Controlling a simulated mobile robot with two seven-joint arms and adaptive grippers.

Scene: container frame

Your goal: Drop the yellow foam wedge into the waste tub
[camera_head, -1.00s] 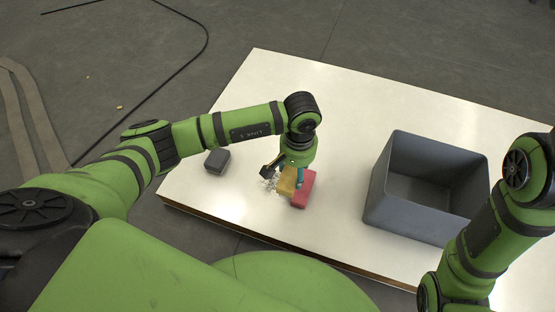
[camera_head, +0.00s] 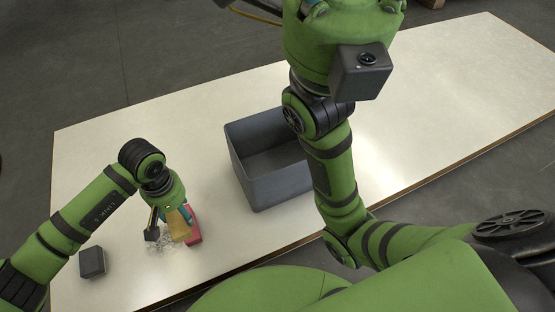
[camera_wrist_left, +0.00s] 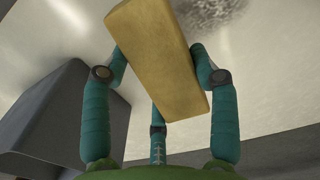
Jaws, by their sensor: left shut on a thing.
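The yellow foam wedge (camera_head: 179,227) is held in my left gripper (camera_head: 172,214), in the lower left of the head view, in front of the red block. In the left wrist view the wedge (camera_wrist_left: 160,58) lies between the teal fingers (camera_wrist_left: 158,82), tilted. I cannot tell its exact height above the table. The waste tub (camera_head: 272,188) is a grey open box to the right of my left gripper; my right arm hides its right side. My right gripper (camera_head: 352,6) is cut off by the top edge, and its fingertips are hidden.
The red block (camera_head: 194,236) is right beside the wedge in the head view. Grey shavings (camera_head: 162,246) lie left of the wedge. A dark grey block (camera_head: 92,262) stands at the table's left. The white table (camera_head: 455,82) is clear at the right and back.

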